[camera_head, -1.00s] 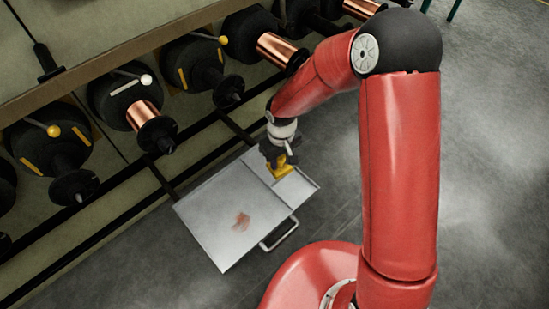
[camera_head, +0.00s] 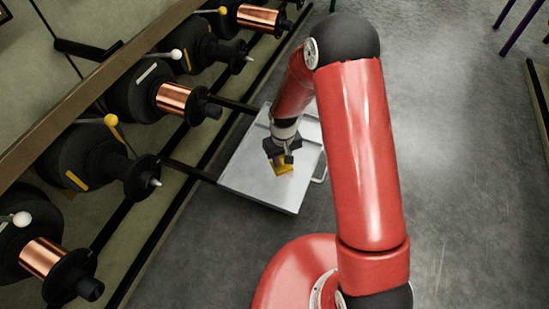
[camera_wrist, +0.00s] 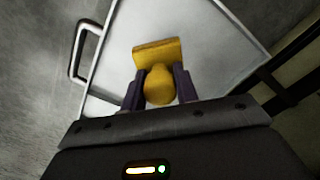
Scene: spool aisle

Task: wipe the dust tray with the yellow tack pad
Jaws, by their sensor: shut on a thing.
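My gripper (camera_head: 284,157) is shut on the yellow tack pad (camera_head: 285,168) by its rounded knob. In the wrist view, the dark fingers of my gripper (camera_wrist: 159,88) sit on either side of the knob of the pad (camera_wrist: 157,52). The pad is over the grey metal dust tray (camera_head: 247,182); I cannot tell whether it touches the surface. In the wrist view the tray (camera_wrist: 215,50) spreads beneath and beyond the pad. No reddish dust patch shows on the visible part of the tray; the area under the pad and gripper is hidden.
A rack of black spools, some with copper wire (camera_head: 174,97), runs along the left, with a dark lower rail (camera_head: 190,171) close to the tray. The tray's handle (camera_head: 320,168) sticks out on its right. The floor (camera_head: 455,170) at right is open.

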